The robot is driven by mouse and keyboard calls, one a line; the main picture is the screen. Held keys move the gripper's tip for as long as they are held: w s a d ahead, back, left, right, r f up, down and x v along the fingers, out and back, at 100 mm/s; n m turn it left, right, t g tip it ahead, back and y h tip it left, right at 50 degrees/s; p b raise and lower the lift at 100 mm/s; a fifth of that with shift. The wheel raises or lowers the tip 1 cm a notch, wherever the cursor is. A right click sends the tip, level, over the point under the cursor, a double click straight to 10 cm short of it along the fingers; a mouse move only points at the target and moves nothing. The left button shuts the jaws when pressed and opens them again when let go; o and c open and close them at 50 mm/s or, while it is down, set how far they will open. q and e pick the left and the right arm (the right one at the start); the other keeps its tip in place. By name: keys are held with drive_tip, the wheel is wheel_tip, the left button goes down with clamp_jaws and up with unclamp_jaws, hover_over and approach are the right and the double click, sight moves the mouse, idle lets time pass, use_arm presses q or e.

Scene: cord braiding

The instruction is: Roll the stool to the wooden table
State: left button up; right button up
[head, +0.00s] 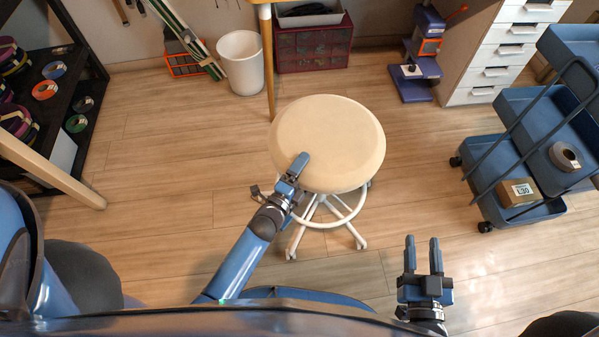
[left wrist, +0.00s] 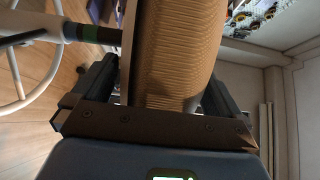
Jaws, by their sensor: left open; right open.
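A round stool (head: 328,140) with a cream seat and white legs with a foot ring stands upright on the floor in front of me. My left gripper (head: 282,178) is open at the seat's near left edge, with one finger over the seat. In the left wrist view the tan seat rim (left wrist: 175,50) lies between the two fingers; I cannot tell whether they touch it. My right gripper (head: 423,258) is open and empty, right of the stool and apart from it. A thin wooden leg (head: 268,65) stands behind the stool, possibly the table's; its top is cut off.
A blue cart (head: 513,210) stands at the right. A white bin (head: 240,62) and a dark red drawer box (head: 315,42) are at the back. A dark shelf (head: 85,95) and a slanting wooden beam (head: 50,172) are at the left. Floor left of the stool is clear.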

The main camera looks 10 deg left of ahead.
use_arm(q)
drive_tip(key=c, duration=1.8)
clamp_jaws()
